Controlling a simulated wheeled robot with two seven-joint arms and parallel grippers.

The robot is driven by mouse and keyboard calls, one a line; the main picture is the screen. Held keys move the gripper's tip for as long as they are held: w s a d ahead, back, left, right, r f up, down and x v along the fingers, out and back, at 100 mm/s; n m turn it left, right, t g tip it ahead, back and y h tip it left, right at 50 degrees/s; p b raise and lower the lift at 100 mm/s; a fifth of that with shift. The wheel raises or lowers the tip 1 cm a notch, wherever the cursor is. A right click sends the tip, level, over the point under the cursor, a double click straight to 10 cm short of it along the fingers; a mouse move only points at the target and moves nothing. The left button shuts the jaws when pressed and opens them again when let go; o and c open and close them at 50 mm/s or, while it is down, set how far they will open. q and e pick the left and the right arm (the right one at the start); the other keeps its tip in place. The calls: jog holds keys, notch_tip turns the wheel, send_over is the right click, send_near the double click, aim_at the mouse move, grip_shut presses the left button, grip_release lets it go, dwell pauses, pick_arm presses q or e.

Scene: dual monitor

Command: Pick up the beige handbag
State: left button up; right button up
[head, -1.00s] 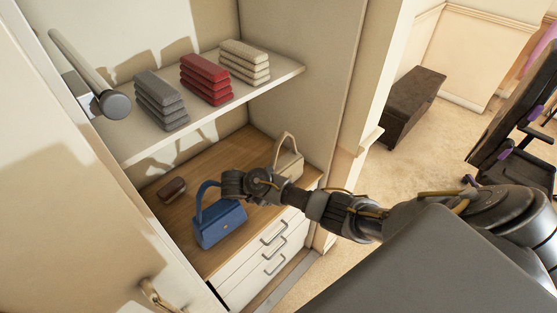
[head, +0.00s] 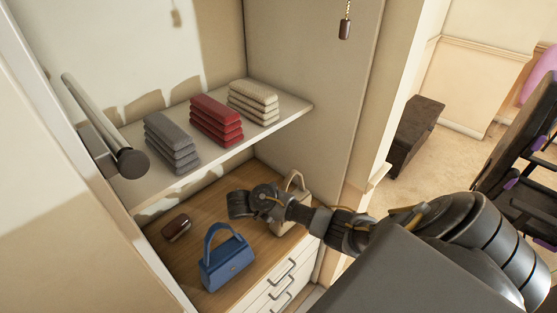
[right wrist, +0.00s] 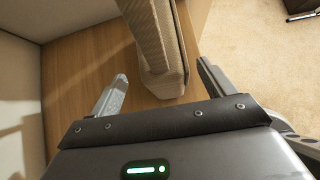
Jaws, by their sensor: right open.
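The beige handbag (head: 284,227) stands on the wooden top of the drawer unit in the head view, at its right end, with its handle up. My right forearm and wrist partly hide it. My right gripper (head: 240,204) is above the wooden top, left of the bag in that view. In the right wrist view the gripper (right wrist: 163,86) is open, and the beige handbag (right wrist: 158,48) shows between and beyond its two fingers. I see no contact between the fingers and the bag. My left gripper is not in view.
A blue handbag (head: 227,262) and a small dark red item (head: 176,227) are on the same wooden top (head: 200,208). A shelf (head: 207,152) above holds grey, red and beige folded stacks. The closet side wall (head: 313,80) stands close to the beige bag.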

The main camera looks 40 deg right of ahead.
jog(key=shift+d+f, duration=0.3)
jog(key=shift+d, duration=0.1)
jog(key=shift+d+f, duration=0.15)
jog(key=shift+f, duration=0.2)
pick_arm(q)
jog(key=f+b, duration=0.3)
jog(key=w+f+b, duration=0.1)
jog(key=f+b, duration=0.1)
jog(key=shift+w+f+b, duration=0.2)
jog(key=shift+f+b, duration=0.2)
pick_arm(e)
jog(key=x, duration=0.5)
jog(key=shift+r, duration=0.1)
jog(key=shift+c, duration=0.3)
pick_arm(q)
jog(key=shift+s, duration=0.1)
pick_arm(e)
jog(key=c, duration=1.3)
